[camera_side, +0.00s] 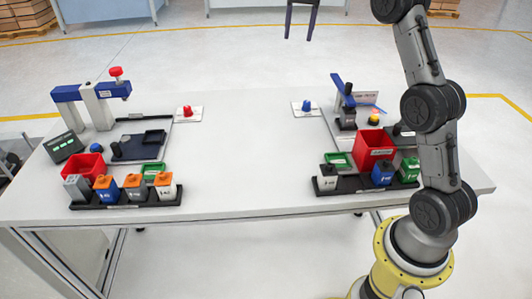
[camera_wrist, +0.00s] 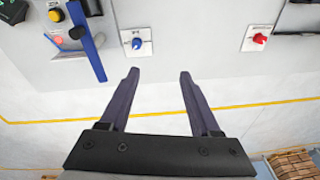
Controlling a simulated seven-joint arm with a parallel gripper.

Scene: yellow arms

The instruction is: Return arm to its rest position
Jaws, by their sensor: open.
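My gripper (camera_side: 301,18) hangs at the top of the side view, high above the far edge of the table. Its two dark fingers are apart with nothing between them. In the wrist view my gripper (camera_wrist: 160,78) also shows open and empty, with the table's edge and floor beyond it. My arm rises from its yellow base at the right of the side view, and its upper part runs out of the frame.
The white table (camera_side: 245,150) has a clear middle. At left stand a blue-topped press (camera_side: 92,92) and a black rack (camera_side: 125,203) of blocks. At right are a red bin (camera_side: 374,150) and another rack (camera_side: 350,186). Red (camera_side: 188,112) and blue (camera_side: 306,107) knobs sit near the far edge.

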